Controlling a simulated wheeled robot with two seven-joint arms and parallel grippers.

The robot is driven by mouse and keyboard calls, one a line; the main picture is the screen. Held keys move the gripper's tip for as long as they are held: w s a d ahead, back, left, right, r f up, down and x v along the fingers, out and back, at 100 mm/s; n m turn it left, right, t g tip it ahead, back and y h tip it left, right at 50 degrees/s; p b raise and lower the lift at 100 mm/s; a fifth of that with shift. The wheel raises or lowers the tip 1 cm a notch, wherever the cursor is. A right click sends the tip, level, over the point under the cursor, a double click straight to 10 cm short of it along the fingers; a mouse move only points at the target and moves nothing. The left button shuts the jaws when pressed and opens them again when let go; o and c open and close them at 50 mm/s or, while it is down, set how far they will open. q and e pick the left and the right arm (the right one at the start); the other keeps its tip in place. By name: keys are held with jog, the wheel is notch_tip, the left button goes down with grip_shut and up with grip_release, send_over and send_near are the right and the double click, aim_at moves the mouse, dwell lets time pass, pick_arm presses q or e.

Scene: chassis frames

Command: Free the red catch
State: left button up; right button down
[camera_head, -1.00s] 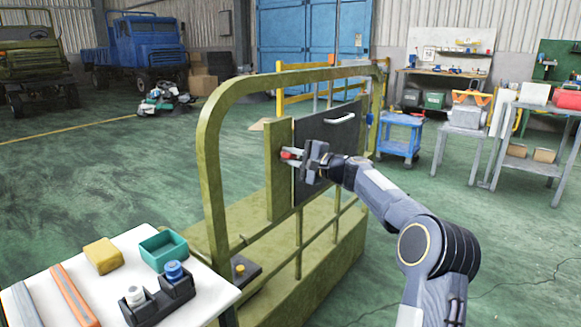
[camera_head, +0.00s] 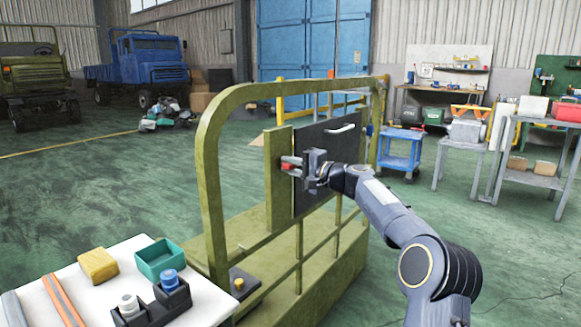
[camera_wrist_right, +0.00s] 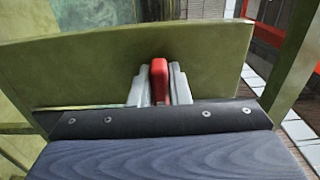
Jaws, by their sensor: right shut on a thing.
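The red catch (camera_head: 287,163) sits on the green upright plate (camera_head: 279,195) of the chassis frame, beside the dark panel (camera_head: 330,140) with a white handle (camera_head: 341,129). My right gripper (camera_head: 292,165) reaches in from the right and is shut on the red catch. In the right wrist view the red catch (camera_wrist_right: 159,80) stands upright between the two grey fingers (camera_wrist_right: 159,88), in front of the green plate (camera_wrist_right: 90,65). The fingers hide its sides. My left gripper is not in view.
The green frame (camera_head: 207,170) arches around the panel, with rails below. A white table (camera_head: 75,285) at the lower left holds a teal bin (camera_head: 160,258), a yellow block (camera_head: 98,265) and a dark holder (camera_head: 150,305). A blue cart (camera_head: 400,150) stands behind; green floor is open at left.

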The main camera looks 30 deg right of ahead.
jog(key=c, duration=1.4)
grip_release()
jog(key=v, duration=0.7)
jog(key=shift+s, duration=0.35)
jog(key=shift+d, duration=0.1)
